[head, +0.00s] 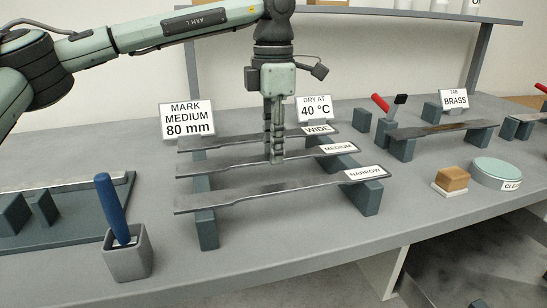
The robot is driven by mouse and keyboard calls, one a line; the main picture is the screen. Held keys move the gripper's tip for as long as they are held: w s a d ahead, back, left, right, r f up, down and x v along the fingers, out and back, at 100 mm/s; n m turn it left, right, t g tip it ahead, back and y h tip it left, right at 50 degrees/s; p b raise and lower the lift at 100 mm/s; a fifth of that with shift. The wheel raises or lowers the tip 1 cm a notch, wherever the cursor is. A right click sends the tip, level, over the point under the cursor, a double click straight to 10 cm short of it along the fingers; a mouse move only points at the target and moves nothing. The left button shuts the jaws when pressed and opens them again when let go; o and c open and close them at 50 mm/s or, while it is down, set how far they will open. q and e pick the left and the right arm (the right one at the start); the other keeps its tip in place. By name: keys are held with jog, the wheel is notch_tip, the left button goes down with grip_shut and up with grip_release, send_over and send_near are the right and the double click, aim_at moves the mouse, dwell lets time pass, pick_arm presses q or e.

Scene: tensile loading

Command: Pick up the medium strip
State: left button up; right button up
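The medium strip (225,167) is a thin grey metal bar with a label reading MEDIUM at its right end. It lies across two dark rack supports, between the wide strip (210,142) behind and the narrow strip (260,188) in front. My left gripper (275,155) points straight down at the middle of the medium strip. Its near finger overlaps the strip in the picture and hides a short part of it. The fingers look close together, but I cannot tell whether they are shut on the strip. My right gripper is not in view.
Signs (187,119) and (314,108) stand behind the rack. A grey cup (127,255) holds a blue-handled tool (112,208) at front left. At right are a brass strip (445,128), a tan block (452,178) and a round green-lidded container (497,171).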

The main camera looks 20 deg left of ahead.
pick_arm(q)
grip_shut()
jog(key=shift+r, duration=0.15)
